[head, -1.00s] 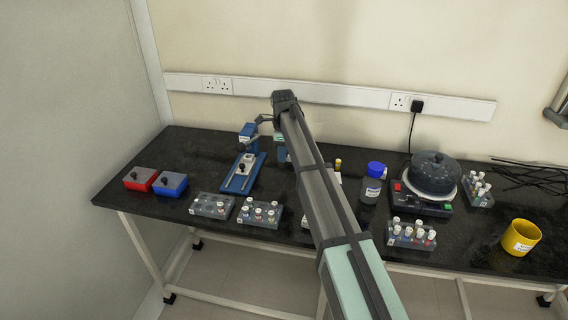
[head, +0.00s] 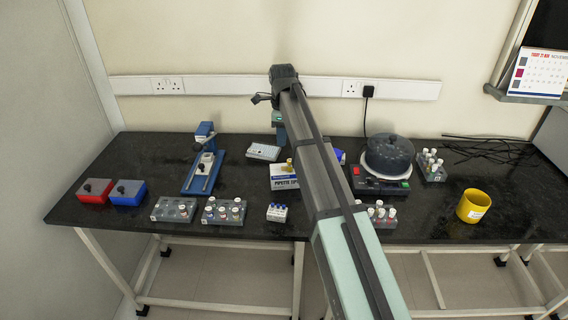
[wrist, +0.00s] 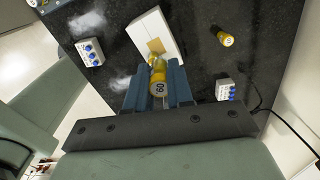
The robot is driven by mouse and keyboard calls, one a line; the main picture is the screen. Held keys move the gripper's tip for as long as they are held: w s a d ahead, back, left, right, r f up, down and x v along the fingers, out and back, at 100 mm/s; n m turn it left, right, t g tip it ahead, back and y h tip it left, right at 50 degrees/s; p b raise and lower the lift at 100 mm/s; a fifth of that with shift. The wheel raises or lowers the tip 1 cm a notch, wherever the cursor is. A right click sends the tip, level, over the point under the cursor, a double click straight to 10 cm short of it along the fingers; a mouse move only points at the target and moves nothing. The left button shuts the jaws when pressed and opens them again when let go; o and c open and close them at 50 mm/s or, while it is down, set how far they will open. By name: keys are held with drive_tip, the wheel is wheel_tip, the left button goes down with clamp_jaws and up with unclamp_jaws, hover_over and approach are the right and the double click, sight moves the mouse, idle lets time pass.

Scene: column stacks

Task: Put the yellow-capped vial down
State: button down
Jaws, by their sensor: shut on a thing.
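My gripper (wrist: 156,85) has blue fingers shut on the yellow-capped vial (wrist: 158,74), seen end-on in the wrist view. In that view the vial lies over the end of a white box (wrist: 150,30); I cannot tell whether it touches anything.
A blue-capped vial rack (head: 277,213) is at the front edge of the black bench (head: 130,165). A white well tray (head: 263,151) lies left of the pipette box. The centrifuge (head: 388,157) stands to the right.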

sight(282, 166)
wheel_tip(282, 166, down, 9)
idle(0.5)
drive_tip(key=shift+f, duration=0.2)
drive_tip(key=c, duration=1)
unclamp_jaws()
drive_tip(key=shift+r, duration=0.15)
wheel_tip(282, 166, up, 12)
drive_tip(key=shift+r, duration=0.1)
